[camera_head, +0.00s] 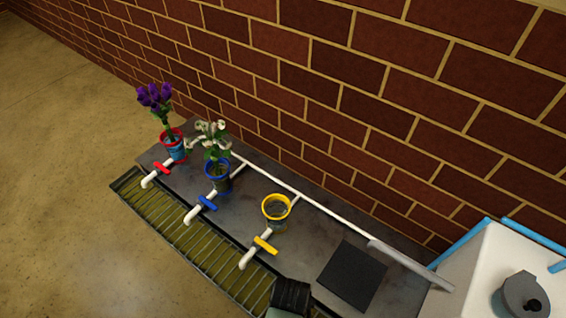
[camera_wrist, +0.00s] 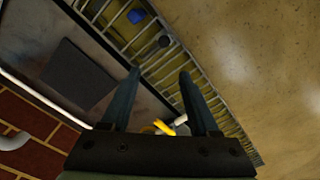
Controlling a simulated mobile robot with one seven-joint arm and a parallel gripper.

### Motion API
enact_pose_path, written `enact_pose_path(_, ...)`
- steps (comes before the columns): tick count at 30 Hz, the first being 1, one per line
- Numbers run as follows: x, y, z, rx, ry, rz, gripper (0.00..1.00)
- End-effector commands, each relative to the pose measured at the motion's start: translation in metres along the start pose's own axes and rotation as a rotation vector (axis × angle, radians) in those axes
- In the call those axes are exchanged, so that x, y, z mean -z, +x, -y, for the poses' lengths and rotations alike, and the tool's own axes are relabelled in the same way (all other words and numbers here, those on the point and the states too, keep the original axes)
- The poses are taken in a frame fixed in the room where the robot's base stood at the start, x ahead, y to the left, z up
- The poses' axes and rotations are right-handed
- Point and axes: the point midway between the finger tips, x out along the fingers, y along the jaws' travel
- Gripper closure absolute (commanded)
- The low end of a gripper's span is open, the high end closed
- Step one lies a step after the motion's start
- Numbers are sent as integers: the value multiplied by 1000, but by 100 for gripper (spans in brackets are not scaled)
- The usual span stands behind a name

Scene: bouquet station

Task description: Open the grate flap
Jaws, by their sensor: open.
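The slatted metal grate (camera_head: 190,237) runs along the front edge of the dark counter, and it also crosses the wrist view (camera_wrist: 200,82). A small dark round knob (camera_wrist: 165,41) shows on it in the wrist view; I cannot tell where the flap's edges lie. The grate looks flat there. My gripper (camera_wrist: 159,74) is open and empty, its two fingers pointing towards the grate, with the knob beyond and between the tips. In the head view my gripper's dark end shows at the bottom, partly cut off, and hides part of the grate.
A blue object (camera_wrist: 137,15) shows at the grate. Red (camera_head: 162,169), blue (camera_head: 207,203) and yellow (camera_head: 265,245) tap handles stand near the grate. Three cups stand behind, two with flowers. A black square plate (camera_head: 351,276) lies on the counter. A white block (camera_head: 495,270) stands right.

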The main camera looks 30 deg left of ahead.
Motion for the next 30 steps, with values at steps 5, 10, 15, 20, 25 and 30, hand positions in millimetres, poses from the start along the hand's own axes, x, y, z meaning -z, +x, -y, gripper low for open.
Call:
enact_pose_path(5, -10, 19, 6, 14, -12, 31, 39)
enact_pose_path(10, -11, 43, 6, 13, -11, 30, 39)
enact_pose_path(15, -11, 75, 7, 13, -11, 29, 39)
enact_pose_path(20, -11, 103, 7, 12, -11, 27, 39)
enact_pose_path(25, -12, 126, 7, 12, -10, 28, 39)
enact_pose_path(30, -12, 137, 7, 12, -9, 26, 39)
